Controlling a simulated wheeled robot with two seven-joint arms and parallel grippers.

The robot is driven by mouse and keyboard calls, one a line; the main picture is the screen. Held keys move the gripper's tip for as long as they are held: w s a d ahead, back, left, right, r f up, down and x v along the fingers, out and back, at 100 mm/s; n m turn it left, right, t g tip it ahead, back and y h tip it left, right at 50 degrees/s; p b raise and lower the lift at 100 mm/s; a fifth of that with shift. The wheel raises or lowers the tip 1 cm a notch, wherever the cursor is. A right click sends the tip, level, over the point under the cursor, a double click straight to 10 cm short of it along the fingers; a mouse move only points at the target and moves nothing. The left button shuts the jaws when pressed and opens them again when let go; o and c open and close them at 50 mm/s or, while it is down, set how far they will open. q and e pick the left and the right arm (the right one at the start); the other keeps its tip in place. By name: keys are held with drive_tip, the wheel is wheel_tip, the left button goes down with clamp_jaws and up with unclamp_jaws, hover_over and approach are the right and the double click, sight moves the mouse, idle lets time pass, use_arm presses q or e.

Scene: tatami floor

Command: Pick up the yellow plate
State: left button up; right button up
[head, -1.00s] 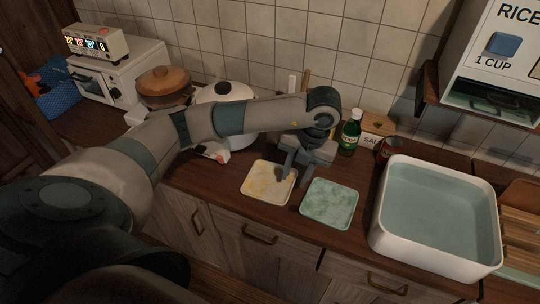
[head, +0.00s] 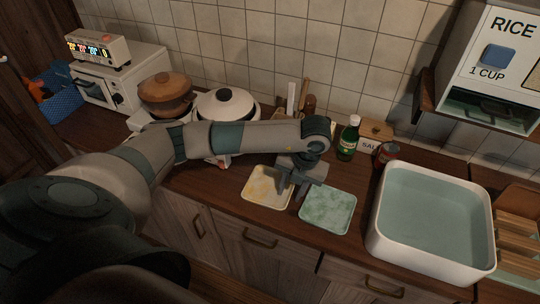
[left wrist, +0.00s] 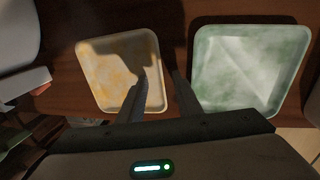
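The yellow plate (head: 267,188) is a pale square dish with yellow blotches, lying flat on the wooden counter. It also shows at the left of the left wrist view (left wrist: 112,68). My left gripper (head: 292,194) points down at the plate's right edge, its fingers apart. In the left wrist view the gripper (left wrist: 160,90) is open, with one finger over the plate's right part and the other over the gap beside the green plate. Whether a fingertip touches the plate I cannot tell. My right gripper is not in view.
A green square plate (head: 328,210) lies just right of the yellow one. A white water-filled basin (head: 382,238) stands further right. A green bottle (head: 348,141), a red can (head: 386,153) and a white lidded pot (head: 226,106) stand behind. The counter's front edge is close.

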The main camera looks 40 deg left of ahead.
use_arm(q)
clamp_jaws()
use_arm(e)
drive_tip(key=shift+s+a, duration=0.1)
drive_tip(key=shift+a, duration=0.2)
use_arm(q)
drive_tip(key=shift+s, duration=0.1)
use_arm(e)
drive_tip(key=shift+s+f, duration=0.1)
